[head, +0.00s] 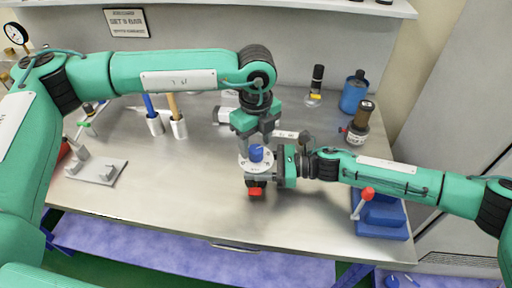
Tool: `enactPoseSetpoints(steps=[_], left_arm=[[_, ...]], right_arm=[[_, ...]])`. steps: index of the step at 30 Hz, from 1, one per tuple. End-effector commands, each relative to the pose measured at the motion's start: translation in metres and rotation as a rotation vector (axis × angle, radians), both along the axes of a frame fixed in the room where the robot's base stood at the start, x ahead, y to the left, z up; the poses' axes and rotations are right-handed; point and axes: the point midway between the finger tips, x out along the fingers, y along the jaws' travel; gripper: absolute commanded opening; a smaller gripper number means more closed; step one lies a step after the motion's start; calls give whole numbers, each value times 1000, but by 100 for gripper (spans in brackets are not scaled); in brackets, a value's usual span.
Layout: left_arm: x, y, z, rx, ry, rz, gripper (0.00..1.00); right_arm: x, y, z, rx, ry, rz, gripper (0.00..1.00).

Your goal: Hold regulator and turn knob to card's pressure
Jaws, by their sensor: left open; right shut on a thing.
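The regulator (258,171) is a pale round body with a blue knob (256,153) on top and a dark and red part low at its front. It is near the middle of the bench. My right gripper (276,170) comes in from the right and is shut on the regulator's side. My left gripper (250,132) points down just above the blue knob, open. Whether its fingers touch the knob is hard to tell. The card (127,22) on the back wall reads "SET", then a number and unit too small to read surely.
A blue block with a red-tipped lever (366,194) stands at the right. A blue cup (353,94) and a dark-topped cylinder (359,121) stand at the back right. Two upright tool holders (179,129) and a grey fixture (97,171) are at the left. The front middle bench is clear.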

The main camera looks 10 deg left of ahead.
Motion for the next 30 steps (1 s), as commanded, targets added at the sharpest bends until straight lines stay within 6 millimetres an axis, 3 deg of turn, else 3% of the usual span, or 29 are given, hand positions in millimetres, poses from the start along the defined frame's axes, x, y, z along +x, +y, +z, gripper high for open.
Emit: enactPoseSetpoints(steps=[6, 16, 23, 30], left_arm=[[0, 0, -23, 0, 0, 0, 55], [0, 0, -27, 1, -1, -1, 55], [0, 0, -27, 1, -1, -1, 12], [0, 0, -26, 0, 0, -14, 10]], right_arm=[[-1, -1, -5, -6, 3, -1, 29], [-1, -1, -5, -6, 2, -1, 29], [-1, -1, -5, -6, 2, -1, 29], [-1, -1, -5, -6, 2, -1, 29]])
